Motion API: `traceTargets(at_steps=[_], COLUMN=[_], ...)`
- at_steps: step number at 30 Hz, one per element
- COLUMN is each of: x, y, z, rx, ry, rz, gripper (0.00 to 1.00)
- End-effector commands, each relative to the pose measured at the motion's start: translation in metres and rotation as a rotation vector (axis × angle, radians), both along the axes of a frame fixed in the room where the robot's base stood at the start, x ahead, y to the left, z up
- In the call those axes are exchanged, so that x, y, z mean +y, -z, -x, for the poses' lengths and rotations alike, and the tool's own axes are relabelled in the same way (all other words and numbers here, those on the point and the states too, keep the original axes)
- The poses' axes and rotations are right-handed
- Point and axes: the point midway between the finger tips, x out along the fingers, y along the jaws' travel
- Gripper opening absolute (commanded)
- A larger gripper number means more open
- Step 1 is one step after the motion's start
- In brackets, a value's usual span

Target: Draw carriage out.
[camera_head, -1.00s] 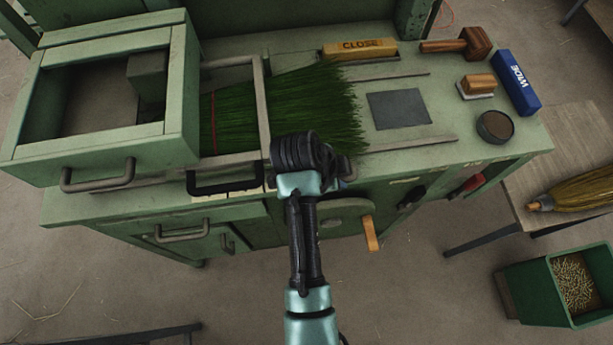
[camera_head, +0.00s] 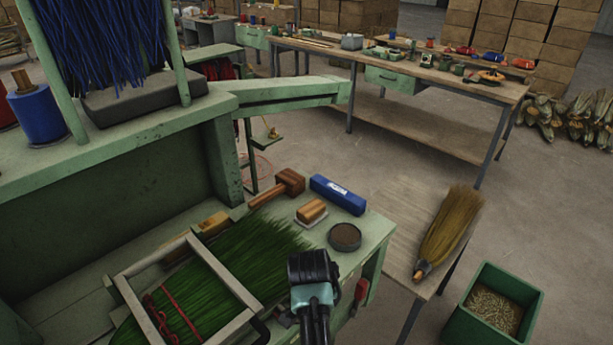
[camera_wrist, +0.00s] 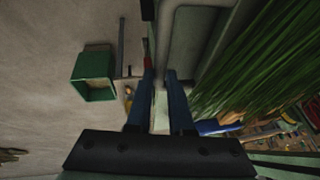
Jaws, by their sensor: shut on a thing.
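The carriage (camera_head: 228,277) is a pale rectangular frame around a bundle of green bristles (camera_head: 262,250), at the lower middle of the head view. Red bands cross the bundle inside the frame. The bristle tips reach toward the wooden block. My gripper (camera_wrist: 161,76) has its blue fingers close together in the wrist view. The bristles also show to their right there (camera_wrist: 235,75). The grip appears to be on the carriage's dark front handle (camera_head: 261,331), which is mostly hidden in the head view. My own wrist hides the fingertips there.
A wooden block (camera_head: 312,210), mallet (camera_head: 290,181), blue block (camera_head: 338,194) and round dark tin (camera_head: 345,236) stand close beyond the bristle tips. A red handle (camera_head: 361,290) sticks out at the bench front. A side table holds a straw broom (camera_head: 450,230); a green bin (camera_head: 492,305) stands right.

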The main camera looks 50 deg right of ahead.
Motion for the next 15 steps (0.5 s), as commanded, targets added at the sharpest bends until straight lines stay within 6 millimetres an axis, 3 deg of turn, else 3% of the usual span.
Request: traceTargets(at_steps=[6,15], x=[-0.015,-0.019], y=[0.001,0.0], z=[0.001,0.002], rx=[0.003,0.002], ry=[0.004,0.005], rz=[0.001,0.004], gripper=[0.0,0.0])
